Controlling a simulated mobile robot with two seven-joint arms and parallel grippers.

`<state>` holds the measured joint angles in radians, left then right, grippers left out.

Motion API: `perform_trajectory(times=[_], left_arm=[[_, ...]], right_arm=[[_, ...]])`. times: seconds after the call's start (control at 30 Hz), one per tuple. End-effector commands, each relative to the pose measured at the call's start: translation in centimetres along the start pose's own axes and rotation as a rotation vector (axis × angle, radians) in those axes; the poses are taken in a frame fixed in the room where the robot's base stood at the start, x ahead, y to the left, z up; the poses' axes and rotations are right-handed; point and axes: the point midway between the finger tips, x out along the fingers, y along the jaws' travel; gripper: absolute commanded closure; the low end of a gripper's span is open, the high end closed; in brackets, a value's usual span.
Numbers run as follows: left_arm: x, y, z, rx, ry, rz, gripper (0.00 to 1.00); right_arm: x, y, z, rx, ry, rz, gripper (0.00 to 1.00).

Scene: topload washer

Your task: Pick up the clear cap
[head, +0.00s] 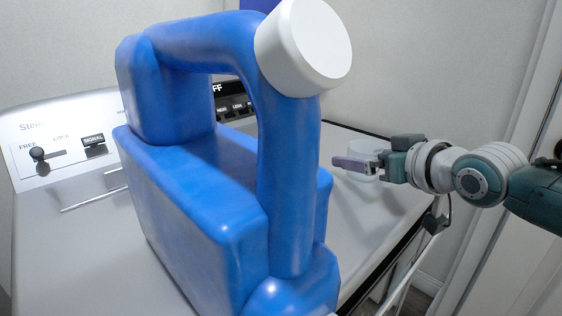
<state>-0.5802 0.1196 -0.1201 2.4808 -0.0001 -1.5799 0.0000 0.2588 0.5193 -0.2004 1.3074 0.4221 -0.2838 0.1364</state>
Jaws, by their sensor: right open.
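The clear cap (366,176) looks like a small see-through cup. It is on or just above the white washer top, to the right of the blue jug. My right gripper (349,165) reaches in from the right, its fingers pointing left. It is open, and its fingers are at the cap, covering part of it. I cannot tell whether they touch it or sit around it. My left gripper is not in view.
A large blue jug (193,195) with a white lid (304,46) stands on the washer top (66,250) and fills the middle of the view. The control panel (70,140) is behind it. A wall is behind my right arm.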

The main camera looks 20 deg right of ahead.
Motion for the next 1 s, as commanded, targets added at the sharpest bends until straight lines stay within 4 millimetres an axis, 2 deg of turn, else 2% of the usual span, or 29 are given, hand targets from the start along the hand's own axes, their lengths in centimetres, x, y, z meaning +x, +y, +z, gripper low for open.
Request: perform_trajectory(times=[0.1,0.33,1.0], left_arm=[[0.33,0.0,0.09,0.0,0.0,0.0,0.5],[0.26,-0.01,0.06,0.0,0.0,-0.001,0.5],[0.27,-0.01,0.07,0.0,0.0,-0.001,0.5]], right_arm=[[0.64,-0.01,-0.02,-0.001,0.002,0.0,0.0],[0.62,-0.01,-0.05,-0.001,0.001,0.0,0.02],[0.59,0.02,-0.01,-0.001,0.0,0.0,0.78]])
